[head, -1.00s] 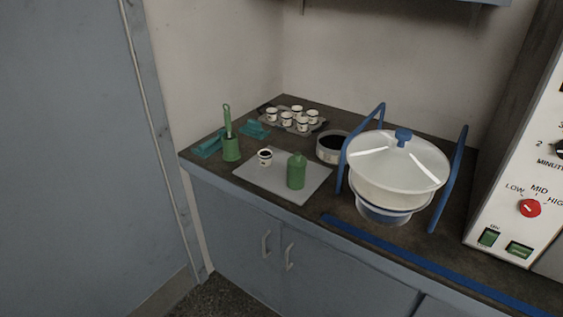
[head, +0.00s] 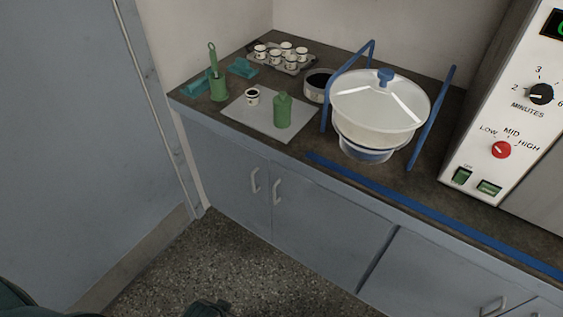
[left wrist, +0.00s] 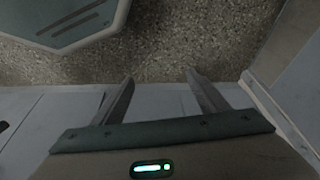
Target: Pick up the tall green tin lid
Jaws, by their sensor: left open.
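The tall green tin (head: 282,112) stands upright on a grey mat (head: 258,130) on the counter, with its narrower green lid (head: 283,95) on top. My left gripper (left wrist: 157,82) is open and empty in the left wrist view, above the floor and in front of the cabinet doors, away from the tin. A dark part of my arm shows at the bottom edge of the head view. The right gripper is not in view.
A small white cup (head: 252,96) stands on the mat. A green holder (head: 218,90) with a handled tool is left. A tray of cups (head: 275,65), a dark-filled pan (head: 316,88), a lidded sieve bowl (head: 380,105) between blue posts, and a control panel (head: 505,120) are around.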

